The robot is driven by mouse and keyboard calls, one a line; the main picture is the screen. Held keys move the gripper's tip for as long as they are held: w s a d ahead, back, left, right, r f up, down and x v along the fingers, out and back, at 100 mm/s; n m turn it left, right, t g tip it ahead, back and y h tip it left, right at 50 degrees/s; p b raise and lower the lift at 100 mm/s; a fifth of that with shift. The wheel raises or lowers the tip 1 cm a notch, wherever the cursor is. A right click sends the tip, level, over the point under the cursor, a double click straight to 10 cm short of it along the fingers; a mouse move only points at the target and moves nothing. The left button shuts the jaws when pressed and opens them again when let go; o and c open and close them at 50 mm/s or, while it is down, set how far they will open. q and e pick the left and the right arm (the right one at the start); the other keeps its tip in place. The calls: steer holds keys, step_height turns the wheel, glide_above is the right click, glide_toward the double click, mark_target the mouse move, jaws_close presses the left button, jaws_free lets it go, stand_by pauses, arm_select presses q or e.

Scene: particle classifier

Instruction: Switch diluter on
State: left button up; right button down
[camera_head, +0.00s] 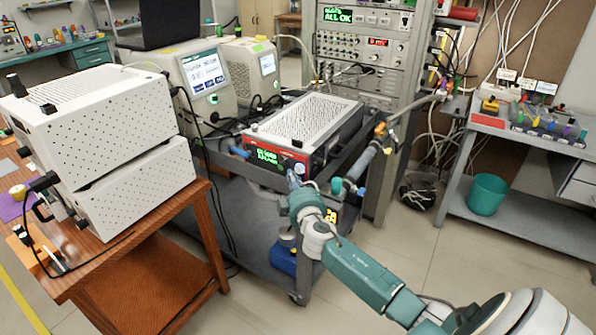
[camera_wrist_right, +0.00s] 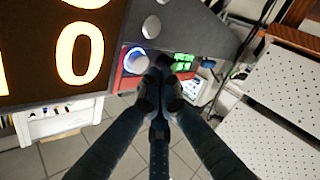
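A red-fronted box with a perforated pale top (camera_head: 308,118), likely the diluter, sits on the cart. Its front has a lit green display (camera_head: 266,155). In the right wrist view, the red front (camera_wrist_right: 133,84) and green display (camera_wrist_right: 183,62) show just beyond the fingertips. My right gripper (camera_head: 292,177) is at the right part of this front. In the right wrist view the dark fingers (camera_wrist_right: 160,76) come together, with nothing visible held between them. They cover part of the front, and I cannot tell whether they touch it. My left gripper is not in view.
The dark cart (camera_head: 222,163) also carries two pale instruments with screens (camera_head: 205,70). White perforated boxes (camera_head: 100,105) stand on the wooden table at left. A pipe with fittings (camera_head: 372,152) runs close right of my gripper. Large orange digits (camera_wrist_right: 80,55) show close by in the wrist view.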

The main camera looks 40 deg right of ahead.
steer(key=a, duration=0.1)
steer(key=s+a, duration=0.1)
steer(key=a, duration=0.2)
steer(key=shift+s+a, duration=0.2)
steer(key=shift+s, duration=0.2)
stand_by(0.5)
steer(key=s+a+f+g+y, duration=0.1)
steer(key=s+a+f+g, duration=0.15)
steer(key=s+f, duration=0.75)
steer(key=s+a+f+g+y, duration=0.1)
steer(key=s+a+f+g, duration=0.15)
steer(key=f, duration=1.35)
steer(key=s+a+f+g+y, duration=0.1)
steer(key=s+f+g+y, duration=0.15)
steer(key=s+f, duration=0.75)
steer(key=s+a+f+m+g, duration=0.1)
steer(key=s+a+f+g, duration=0.1)
steer(key=s+a+f, duration=0.2)
steer(key=s+a+f+m+g+y, duration=0.1)
steer(key=s+a+f+g, duration=0.2)
steer(key=s+f, duration=0.6)
steer(key=s+a+f+m+g+y, duration=0.1)
steer(key=s+a+f, duration=0.3)
steer(key=s, duration=2)
step_height(320, 180, down, 4)
steer(key=shift+a+r+g, duration=0.2)
steer(key=shift+a+g, duration=0.15)
steer(key=shift+g, duration=0.4)
